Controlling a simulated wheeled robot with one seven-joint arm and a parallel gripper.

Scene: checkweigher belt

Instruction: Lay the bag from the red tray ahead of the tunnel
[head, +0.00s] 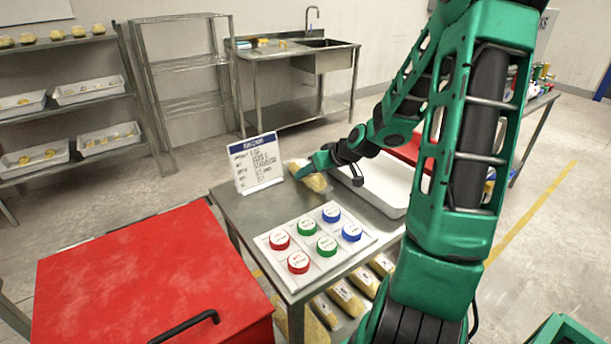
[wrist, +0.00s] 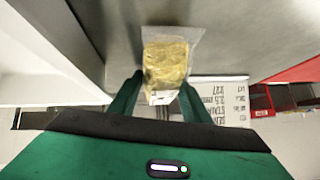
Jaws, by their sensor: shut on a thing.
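My gripper (head: 306,172) is shut on a clear bag of yellow-brown contents (head: 318,182), over the back part of the steel table between the sign and a white tray. In the wrist view the bag (wrist: 166,62) sits between the two fingers of my gripper (wrist: 157,100), with a pale label at its lower end. I cannot tell how far the bag is above the table. A red surface (head: 407,151), perhaps the red tray, shows partly behind my arm; most of it is hidden. I make out no tunnel in either view.
The white tray (head: 385,193) stands right of the bag. A printed sign (head: 256,163) stands to its left. A board (head: 322,262) with red, green and blue round pieces lies in front. A red chest (head: 140,275) is at the front left. Bags (head: 345,297) lie on the lower shelf.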

